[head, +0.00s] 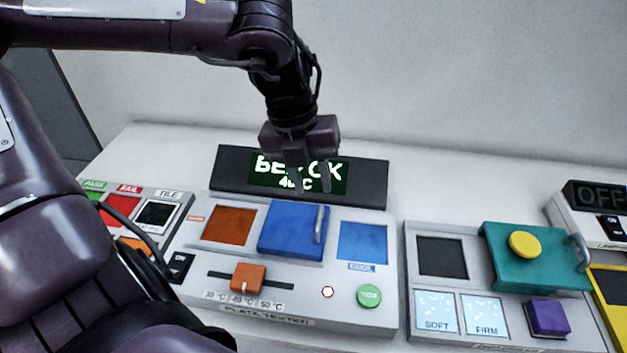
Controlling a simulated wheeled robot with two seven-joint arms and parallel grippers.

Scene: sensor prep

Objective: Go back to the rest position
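My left gripper (312,185) hangs pointing down from the arm that comes in from the upper left. Its two fingers are apart with nothing seen between them, and they cover part of the lit display (265,178). Below the fingertips, a blue block (285,232) with a grey handle (319,225) sits on the plate tester (340,318), between an orange-brown pad (229,225) and a light blue pad (362,241). The fingers look clear of the handle, though the exact gap is hard to tell. My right gripper is not in view.
The plate tester has an orange slider (247,278) near its 40 °C mark and a green button (369,295). On the right panel sit a teal block (535,262) with a handle and a purple block (548,318). A tile panel (157,213) stands left. The wall behind is bare.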

